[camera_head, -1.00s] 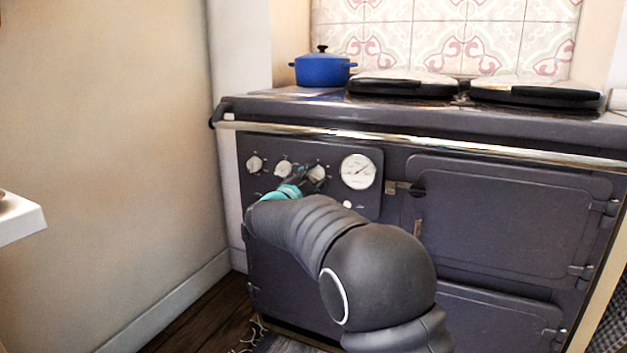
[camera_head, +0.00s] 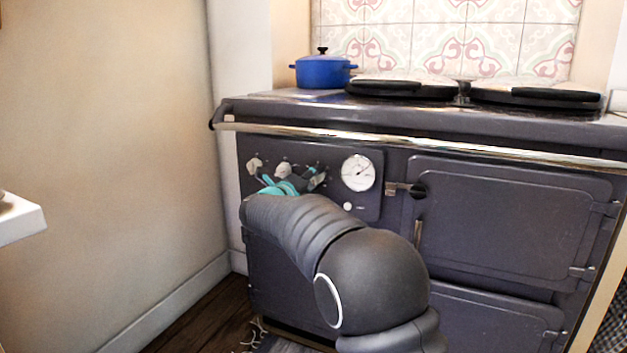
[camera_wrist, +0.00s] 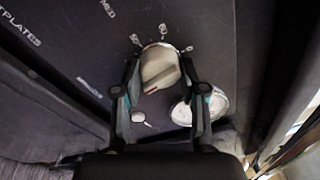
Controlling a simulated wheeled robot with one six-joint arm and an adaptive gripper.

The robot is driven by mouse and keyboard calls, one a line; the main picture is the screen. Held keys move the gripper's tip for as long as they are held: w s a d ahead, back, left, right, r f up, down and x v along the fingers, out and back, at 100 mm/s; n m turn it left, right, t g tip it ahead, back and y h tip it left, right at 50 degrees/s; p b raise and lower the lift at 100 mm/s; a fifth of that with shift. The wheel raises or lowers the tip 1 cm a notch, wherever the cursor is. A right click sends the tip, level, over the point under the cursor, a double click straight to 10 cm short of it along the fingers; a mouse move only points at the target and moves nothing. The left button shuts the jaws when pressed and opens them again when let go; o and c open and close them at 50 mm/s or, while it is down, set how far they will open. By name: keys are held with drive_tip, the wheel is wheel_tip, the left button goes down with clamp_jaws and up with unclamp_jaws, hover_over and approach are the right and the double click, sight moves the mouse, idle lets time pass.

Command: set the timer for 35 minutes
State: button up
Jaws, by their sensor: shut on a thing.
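The cream knob (camera_wrist: 158,66) on the stove's control panel (camera_head: 337,157) has a small reddish mark and faint printed numbers around it in the wrist view. My gripper (camera_wrist: 161,76) has one finger on each side of this knob and is shut on it. In the head view my gripper (camera_head: 312,179) is at the rightmost of three knobs, just left of the round gauge, and largely hides that knob. The numbers are too blurred to read for certain, so the exact setting cannot be told.
Two other knobs, the left one (camera_head: 254,166) and the middle one (camera_head: 283,170), sit beside it. The white gauge (camera_head: 358,172) and a small white button (camera_head: 348,207) are close by. A chrome rail (camera_head: 420,144) runs above. A blue pot (camera_head: 322,70) stands on top.

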drive_tip(key=shift+m, duration=0.7)
drive_tip(key=o, duration=1.1)
drive_tip(key=shift+o, duration=0.2)
drive_tip(key=v, duration=1.2)
drive_tip(key=shift+r, duration=0.1)
